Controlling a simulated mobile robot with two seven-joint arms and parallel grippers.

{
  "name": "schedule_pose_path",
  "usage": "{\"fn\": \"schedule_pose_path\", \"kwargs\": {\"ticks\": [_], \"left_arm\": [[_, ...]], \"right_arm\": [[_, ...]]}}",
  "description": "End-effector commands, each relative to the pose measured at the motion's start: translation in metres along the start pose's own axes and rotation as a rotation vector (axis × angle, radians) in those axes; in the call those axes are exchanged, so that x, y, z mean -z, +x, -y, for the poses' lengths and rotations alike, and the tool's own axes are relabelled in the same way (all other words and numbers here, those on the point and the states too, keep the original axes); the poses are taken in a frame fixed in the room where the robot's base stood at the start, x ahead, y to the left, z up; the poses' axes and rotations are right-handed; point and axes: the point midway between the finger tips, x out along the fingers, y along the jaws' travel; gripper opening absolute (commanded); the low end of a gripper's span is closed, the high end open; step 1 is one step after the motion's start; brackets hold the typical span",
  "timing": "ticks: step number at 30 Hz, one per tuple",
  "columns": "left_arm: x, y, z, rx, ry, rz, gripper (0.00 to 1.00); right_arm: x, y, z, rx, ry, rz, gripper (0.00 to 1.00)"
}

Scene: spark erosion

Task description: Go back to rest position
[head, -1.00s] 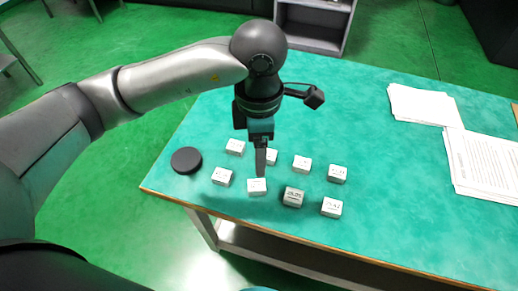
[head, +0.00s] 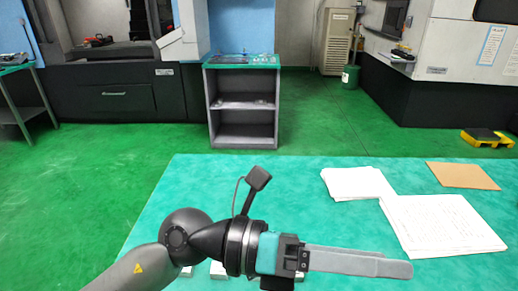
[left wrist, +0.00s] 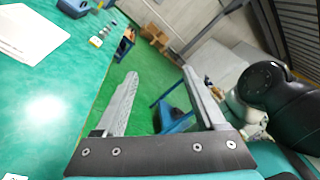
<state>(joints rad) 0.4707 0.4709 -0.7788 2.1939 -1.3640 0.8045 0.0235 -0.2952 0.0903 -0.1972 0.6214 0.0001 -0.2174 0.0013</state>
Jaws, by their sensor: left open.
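My left gripper (head: 408,267) reaches across the near part of the green table (head: 290,185) in the head view, its fingers pointing right. In the left wrist view its two fingers (left wrist: 160,74) stand apart with nothing between them, so it is open and empty. A few small white blocks show only in part behind and below the left arm, one of them at the lower left (head: 186,271). The rest of the blocks are hidden or outside the picture. My right gripper is in neither view.
White papers (head: 445,226) and a brown sheet (head: 463,176) lie on the table's right side. A grey shelf cabinet (head: 213,105) stands beyond the table, with machines behind. Green floor is clear between them. The left wrist view shows a blue table (left wrist: 172,112) past the fingers.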

Motion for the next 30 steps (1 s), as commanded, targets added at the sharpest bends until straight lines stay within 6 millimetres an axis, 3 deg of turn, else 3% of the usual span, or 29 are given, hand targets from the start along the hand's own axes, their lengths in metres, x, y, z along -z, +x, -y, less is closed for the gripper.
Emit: {"fn": "schedule_pose_path", "kwargs": {"ticks": [3,8,12,16,20,23,27,30], "left_arm": [[-0.045,-0.011,0.022,0.126,-0.140,0.283,0.72],[-0.099,-0.053,0.024,0.245,-0.354,0.659,0.72],[-0.127,-0.108,0.000,0.302,-0.568,0.984,0.72],[-0.129,-0.163,-0.038,0.315,-0.785,1.278,0.72],[-0.104,-0.214,-0.085,0.288,-1.019,1.556,0.72],[-0.067,-0.246,-0.120,0.239,-1.211,1.757,0.72],[0.007,-0.277,-0.159,0.124,-1.493,2.013,0.72],[0.068,-0.288,-0.175,0.011,-1.699,2.167,0.72]], "right_arm": [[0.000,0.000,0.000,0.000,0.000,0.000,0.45],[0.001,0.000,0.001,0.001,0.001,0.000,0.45],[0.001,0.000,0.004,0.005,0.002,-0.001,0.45],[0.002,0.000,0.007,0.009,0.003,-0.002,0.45],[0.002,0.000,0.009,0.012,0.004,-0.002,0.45],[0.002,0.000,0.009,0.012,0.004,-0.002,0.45],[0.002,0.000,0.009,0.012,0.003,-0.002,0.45],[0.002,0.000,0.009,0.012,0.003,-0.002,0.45]]}}
